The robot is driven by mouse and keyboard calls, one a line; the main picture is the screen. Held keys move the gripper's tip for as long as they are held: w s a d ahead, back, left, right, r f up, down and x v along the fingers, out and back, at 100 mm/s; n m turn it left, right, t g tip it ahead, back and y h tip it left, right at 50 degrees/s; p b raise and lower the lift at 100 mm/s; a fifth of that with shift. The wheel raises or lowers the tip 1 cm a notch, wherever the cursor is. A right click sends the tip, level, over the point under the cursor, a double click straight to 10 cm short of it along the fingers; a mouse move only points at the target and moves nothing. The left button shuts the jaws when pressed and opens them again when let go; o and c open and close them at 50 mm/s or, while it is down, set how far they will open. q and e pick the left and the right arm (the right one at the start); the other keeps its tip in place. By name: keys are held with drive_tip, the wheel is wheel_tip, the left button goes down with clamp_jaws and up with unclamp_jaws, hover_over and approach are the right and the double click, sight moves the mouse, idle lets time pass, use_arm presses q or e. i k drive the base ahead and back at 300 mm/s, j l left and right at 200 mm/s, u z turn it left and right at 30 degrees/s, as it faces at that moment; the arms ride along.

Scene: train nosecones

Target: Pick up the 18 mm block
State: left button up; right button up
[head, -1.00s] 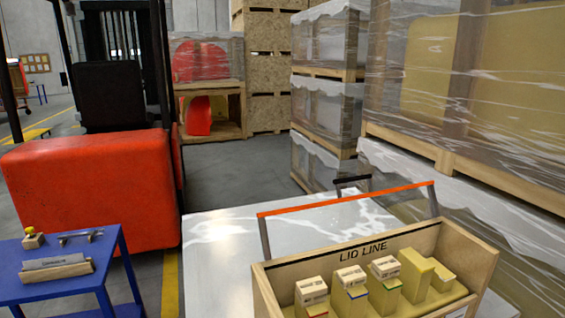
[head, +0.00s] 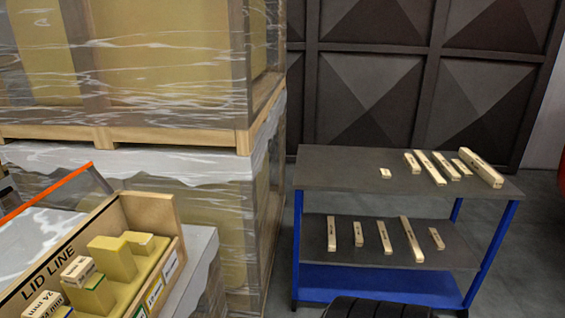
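Several pale wooden blocks with small dark markings lie on a blue-framed cart. On its upper grey shelf are a small short block (head: 385,173), a long thick block (head: 480,168) and several between them. More blocks, such as a long one (head: 411,239), lie on the lower shelf. The wooden LID LINE box (head: 150,212) at lower left holds upright blocks in foam; one block (head: 40,305) reads 24 mm. The other labels are too small to read, so I cannot tell which block is the 18 mm one. Neither gripper is in view.
The cart's upper shelf (head: 340,175) has bare room at its left. Wrapped pallet loads (head: 200,200) stand between box and cart. A dark panelled wall (head: 375,95) is behind the cart. A black ribbed shape (head: 375,308) shows at the bottom edge.

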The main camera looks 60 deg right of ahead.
sight(385, 173)
drive_tip(key=z, duration=2.75)
drive_tip(key=i+u, duration=0.1)
drive_tip(key=i, duration=0.75)
